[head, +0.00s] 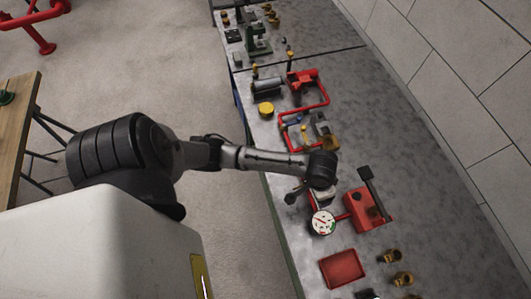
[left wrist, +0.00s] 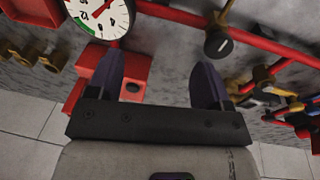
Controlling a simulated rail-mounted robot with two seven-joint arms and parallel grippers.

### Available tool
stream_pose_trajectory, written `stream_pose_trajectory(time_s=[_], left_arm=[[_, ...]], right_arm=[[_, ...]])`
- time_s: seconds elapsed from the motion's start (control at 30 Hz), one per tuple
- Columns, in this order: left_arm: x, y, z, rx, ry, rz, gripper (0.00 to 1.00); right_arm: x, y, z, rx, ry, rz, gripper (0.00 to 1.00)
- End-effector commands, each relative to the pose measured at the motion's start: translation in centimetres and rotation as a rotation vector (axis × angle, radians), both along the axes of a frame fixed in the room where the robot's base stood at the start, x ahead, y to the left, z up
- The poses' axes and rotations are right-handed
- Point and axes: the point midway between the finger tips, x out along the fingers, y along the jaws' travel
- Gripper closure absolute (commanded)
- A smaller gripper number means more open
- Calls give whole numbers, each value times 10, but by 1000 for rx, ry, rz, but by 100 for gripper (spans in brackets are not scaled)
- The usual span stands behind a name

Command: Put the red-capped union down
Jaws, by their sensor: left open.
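My left gripper (left wrist: 157,62) is open in the left wrist view. I cannot pick out a red-capped union for certain in either view. Brass fittings (head: 396,265) stand at the lower right of the bench in the head view. Brass fittings also show at the left of the wrist view (left wrist: 52,58). My right gripper is not in view.
A white-faced gauge (head: 322,222) stands beside a red box-like unit (head: 364,210) near my left wrist. A red tray (head: 342,268) lies nearer. Red piping (head: 318,104) and a yellow-topped can (head: 266,109) are farther along. The bench's wall side (head: 400,150) is clear.

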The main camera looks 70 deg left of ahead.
Motion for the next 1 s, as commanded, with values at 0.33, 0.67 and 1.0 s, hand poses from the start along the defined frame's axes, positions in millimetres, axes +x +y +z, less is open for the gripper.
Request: stream_pose_trajectory(time_s=[0.33,0.67,1.0], left_arm=[[-122,-19,3,22,-170,-140,27],[-172,4,18,129,-199,-153,27],[-176,6,19,140,-200,-156,27]], right_arm=[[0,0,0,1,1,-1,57],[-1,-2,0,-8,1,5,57],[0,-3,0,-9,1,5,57]])
